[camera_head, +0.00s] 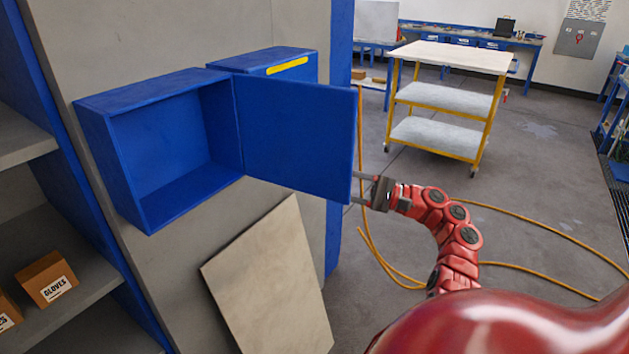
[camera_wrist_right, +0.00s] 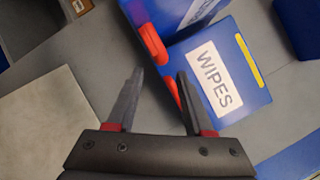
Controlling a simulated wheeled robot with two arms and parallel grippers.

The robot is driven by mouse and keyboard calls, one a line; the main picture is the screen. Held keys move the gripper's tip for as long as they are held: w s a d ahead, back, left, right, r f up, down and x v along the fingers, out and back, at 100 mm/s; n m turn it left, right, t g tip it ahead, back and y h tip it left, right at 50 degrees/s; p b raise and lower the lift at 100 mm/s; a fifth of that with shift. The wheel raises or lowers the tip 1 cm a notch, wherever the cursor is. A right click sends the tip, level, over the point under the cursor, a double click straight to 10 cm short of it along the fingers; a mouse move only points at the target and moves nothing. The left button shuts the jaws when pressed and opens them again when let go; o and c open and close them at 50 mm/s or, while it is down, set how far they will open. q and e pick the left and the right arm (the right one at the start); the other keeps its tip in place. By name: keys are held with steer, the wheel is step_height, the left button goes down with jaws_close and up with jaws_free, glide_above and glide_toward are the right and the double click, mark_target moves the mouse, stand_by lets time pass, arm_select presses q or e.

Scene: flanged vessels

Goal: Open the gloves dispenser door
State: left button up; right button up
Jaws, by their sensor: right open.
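The blue gloves dispenser (camera_head: 165,140) is mounted on the grey wall panel in the head view, with its front uncovered and its inside empty. Its blue door (camera_head: 298,135) is swung wide open to the right. In the wrist view part of the door (camera_wrist_right: 185,20) shows at the top, with a white label cut off by the frame. A red handle (camera_wrist_right: 153,43) is on it, just ahead of the fingertips. My right gripper (camera_head: 357,188) is open at the door's lower right edge; its parted fingers (camera_wrist_right: 161,75) show in the wrist view. I cannot tell whether they touch it. My left gripper is not in view.
A second blue box (camera_head: 270,62) with a yellow strip sits behind the door; its label reads WIPES (camera_wrist_right: 213,78). A tan board (camera_head: 270,285) leans below. Shelves with small glove boxes (camera_head: 45,278) stand left. A yellow-framed cart (camera_head: 450,95) and orange hose (camera_head: 540,225) are right.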

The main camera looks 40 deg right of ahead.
steer(key=b+v, duration=0.1)
steer(key=v, duration=0.8)
steer(key=shift+w+f, duration=0.1)
